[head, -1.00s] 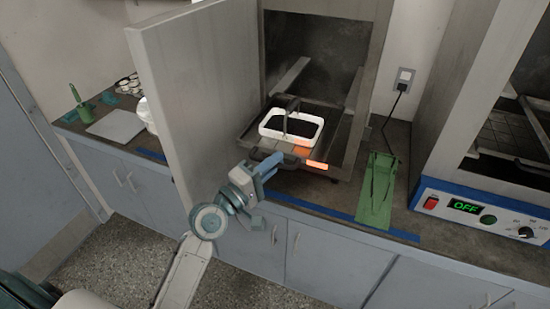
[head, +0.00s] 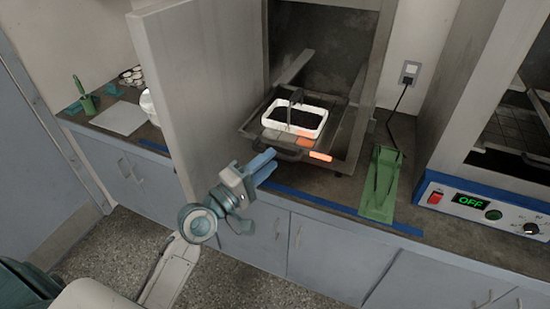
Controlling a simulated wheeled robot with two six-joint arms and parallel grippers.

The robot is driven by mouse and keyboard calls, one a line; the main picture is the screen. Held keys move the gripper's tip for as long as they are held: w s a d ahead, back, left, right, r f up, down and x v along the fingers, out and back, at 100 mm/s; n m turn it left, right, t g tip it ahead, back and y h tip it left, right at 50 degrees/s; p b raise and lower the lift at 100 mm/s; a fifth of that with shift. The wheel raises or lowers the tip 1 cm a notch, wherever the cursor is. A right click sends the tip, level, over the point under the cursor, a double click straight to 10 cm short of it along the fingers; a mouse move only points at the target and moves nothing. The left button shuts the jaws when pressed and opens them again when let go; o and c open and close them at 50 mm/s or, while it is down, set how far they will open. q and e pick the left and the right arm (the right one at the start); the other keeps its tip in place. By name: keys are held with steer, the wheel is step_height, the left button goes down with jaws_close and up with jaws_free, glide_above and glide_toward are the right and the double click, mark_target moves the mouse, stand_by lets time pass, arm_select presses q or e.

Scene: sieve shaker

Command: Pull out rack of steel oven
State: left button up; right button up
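The steel oven (head: 374,77) stands open in the upper middle of the head view, its grey door (head: 200,95) swung out to the left. The rack (head: 250,126) sits low in the oven, with a dark handle (head: 288,155) along its front. A white rectangular tray (head: 322,122) with dark contents rests on the rack. My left gripper (head: 274,159) is in front of the oven, its blue fingers pointing at the left end of the handle. The two fingertips look slightly apart with nothing between them. Contact with the handle cannot be told. My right gripper is not in view.
A green stand (head: 379,190) is on the counter (head: 335,192) right of the oven. A second machine (head: 465,215) with an "OFF" display stands farther right. The open door is close left of my gripper. Floor in front of the cabinets is clear.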

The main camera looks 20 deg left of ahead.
arm_select(q)
steer(key=v, duration=0.7)
steer(key=shift+s+b, duration=0.15)
steer(key=shift+b, duration=0.25)
steer(key=shift+f, duration=0.1)
